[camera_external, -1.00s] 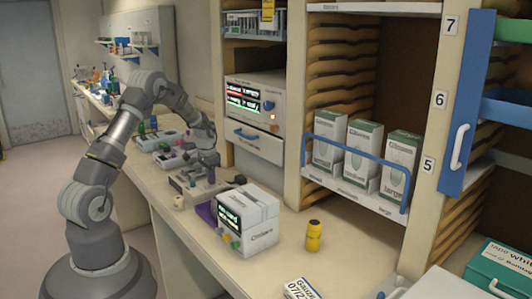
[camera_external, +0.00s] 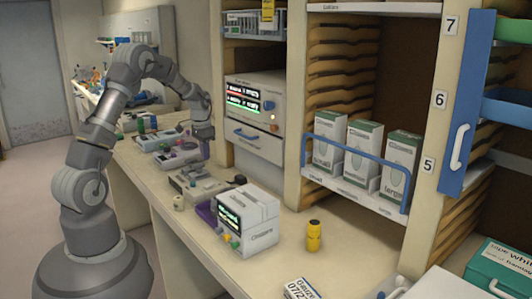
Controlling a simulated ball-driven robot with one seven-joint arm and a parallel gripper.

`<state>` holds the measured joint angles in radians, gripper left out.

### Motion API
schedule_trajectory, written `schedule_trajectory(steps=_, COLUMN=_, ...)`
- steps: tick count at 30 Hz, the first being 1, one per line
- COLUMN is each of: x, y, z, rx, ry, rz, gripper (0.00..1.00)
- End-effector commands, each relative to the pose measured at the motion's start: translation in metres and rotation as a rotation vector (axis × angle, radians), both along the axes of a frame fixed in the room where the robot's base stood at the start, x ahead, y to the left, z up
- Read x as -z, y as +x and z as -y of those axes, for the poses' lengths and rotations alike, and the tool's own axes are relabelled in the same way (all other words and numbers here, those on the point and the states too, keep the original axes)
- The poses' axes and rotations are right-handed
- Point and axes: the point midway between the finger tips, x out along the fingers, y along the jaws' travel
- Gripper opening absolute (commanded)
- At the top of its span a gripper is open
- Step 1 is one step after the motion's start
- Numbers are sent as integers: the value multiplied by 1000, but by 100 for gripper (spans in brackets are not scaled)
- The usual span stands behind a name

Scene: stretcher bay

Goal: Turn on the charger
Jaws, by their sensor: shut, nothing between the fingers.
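No label that reads as charger is legible, so I cannot tell which device it is. Candidates stand in a row on the counter: a flat grey unit with knobs (camera_external: 196,186), a similar unit behind it with purple and dark parts (camera_external: 176,158), and a third farther back (camera_external: 155,139). A white box-shaped device with a lit screen and coloured knobs (camera_external: 257,238) stands nearer. My gripper (camera_external: 205,156) points down at the right side of the second unit. Its fingers are shut and hold nothing. Whether it touches the unit is too small to tell.
A device with a lit display (camera_external: 252,92) sits in the shelf bay right of my gripper, close to it. A yellow bottle (camera_external: 313,236) stands on the counter (camera_external: 275,270). White boxes (camera_external: 360,150) stand behind a blue rail.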

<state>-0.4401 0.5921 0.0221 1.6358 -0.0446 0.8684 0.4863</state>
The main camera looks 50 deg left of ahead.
Motion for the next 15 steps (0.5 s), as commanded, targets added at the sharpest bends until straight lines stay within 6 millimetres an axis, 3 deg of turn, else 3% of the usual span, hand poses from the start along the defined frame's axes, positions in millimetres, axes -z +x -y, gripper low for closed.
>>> schedule_trajectory(steps=6, x=-23, y=-1, z=0, rx=0, ry=1, rz=2, gripper=0)
schedule_trajectory(steps=15, x=-26, y=-1, z=0, rx=0, ry=0, rz=2, gripper=0)
